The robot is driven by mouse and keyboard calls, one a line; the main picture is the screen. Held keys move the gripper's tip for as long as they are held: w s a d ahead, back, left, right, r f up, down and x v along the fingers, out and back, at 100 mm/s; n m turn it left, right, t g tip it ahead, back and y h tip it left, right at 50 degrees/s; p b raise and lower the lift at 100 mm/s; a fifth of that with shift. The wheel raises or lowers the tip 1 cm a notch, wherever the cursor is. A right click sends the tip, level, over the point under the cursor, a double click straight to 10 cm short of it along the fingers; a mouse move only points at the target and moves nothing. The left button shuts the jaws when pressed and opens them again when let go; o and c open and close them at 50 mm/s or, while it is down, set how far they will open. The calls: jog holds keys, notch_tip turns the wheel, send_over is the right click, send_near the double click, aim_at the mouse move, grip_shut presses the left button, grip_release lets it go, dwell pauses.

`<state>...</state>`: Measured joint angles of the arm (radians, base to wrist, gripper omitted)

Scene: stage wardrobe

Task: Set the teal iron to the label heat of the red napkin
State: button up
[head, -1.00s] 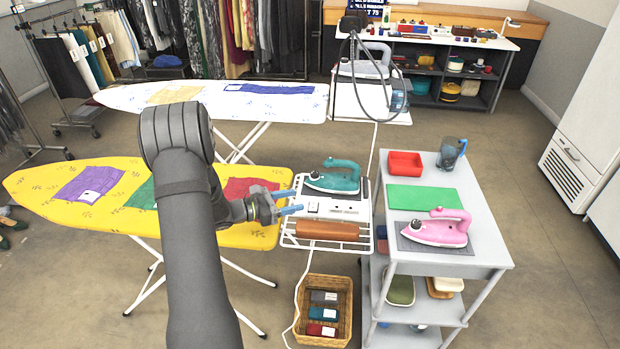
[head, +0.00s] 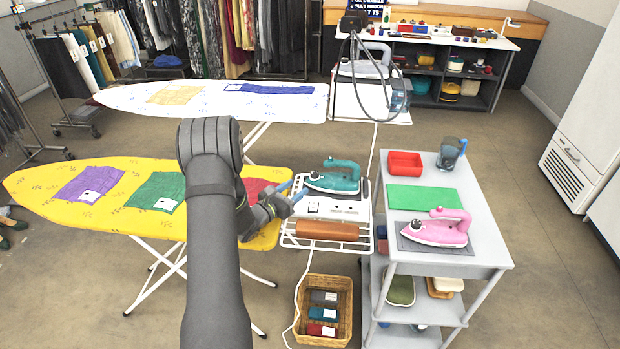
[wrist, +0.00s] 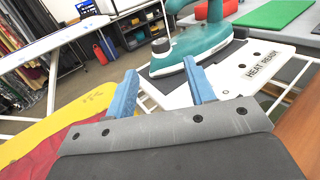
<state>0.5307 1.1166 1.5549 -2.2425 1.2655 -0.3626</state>
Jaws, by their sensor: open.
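The teal iron (head: 334,178) rests on a dark pad on the white wire rack beside the yellow ironing board. In the wrist view the iron (wrist: 200,48) is close ahead, with a dial-like knob near its front left. My gripper (head: 291,192) is open, its blue fingers (wrist: 163,90) apart and empty, just short of the iron and not seen touching it. The red napkin (head: 256,187) lies on the yellow board's right end, partly hidden by my arm; it also shows in the wrist view (wrist: 60,150). Its label is not visible.
The white rack panel (wrist: 245,68) reads "HEAT READY". A brown roll (head: 327,230) lies at the rack's front. Purple (head: 90,184) and green (head: 160,193) cloths lie on the board.

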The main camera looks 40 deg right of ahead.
aim_at(312, 176)
jog(key=d, duration=0.2)
jog(key=w+d, duration=0.1)
jog(key=d, duration=0.5)
jog(key=shift+w, duration=0.25)
jog(key=shift+c, duration=0.2)
jog(key=c, duration=1)
